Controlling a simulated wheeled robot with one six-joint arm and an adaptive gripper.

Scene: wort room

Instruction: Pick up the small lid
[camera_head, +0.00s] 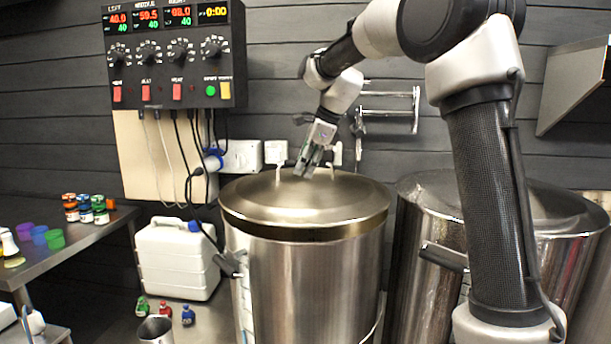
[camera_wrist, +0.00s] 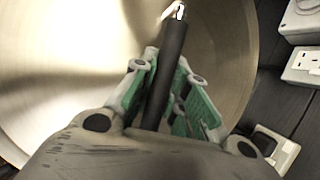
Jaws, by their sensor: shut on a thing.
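The lid (camera_head: 305,205) is a round, shiny metal disc with a low dome, at the top of the nearer steel pot (camera_head: 305,285). A dark, brassy band shows under its rim; I cannot tell whether it rests on the pot or is slightly raised. My gripper (camera_head: 309,164) is above the middle of the lid, pointing down. In the wrist view, my gripper (camera_wrist: 162,92) has its green-padded fingers shut on the lid's black bar handle (camera_wrist: 170,55). The lid's brushed surface (camera_wrist: 70,60) fills much of that view. The pot's inside is hidden.
A second lidded pot (camera_head: 410,250) stands close on the right. A control box (camera_head: 175,55) with cables hangs at the back left. A white jerrycan (camera_head: 175,260) stands left of the pot. A side table (camera_head: 85,235) holds small bottles and coloured cups. Wall sockets (camera_head: 242,156) are behind.

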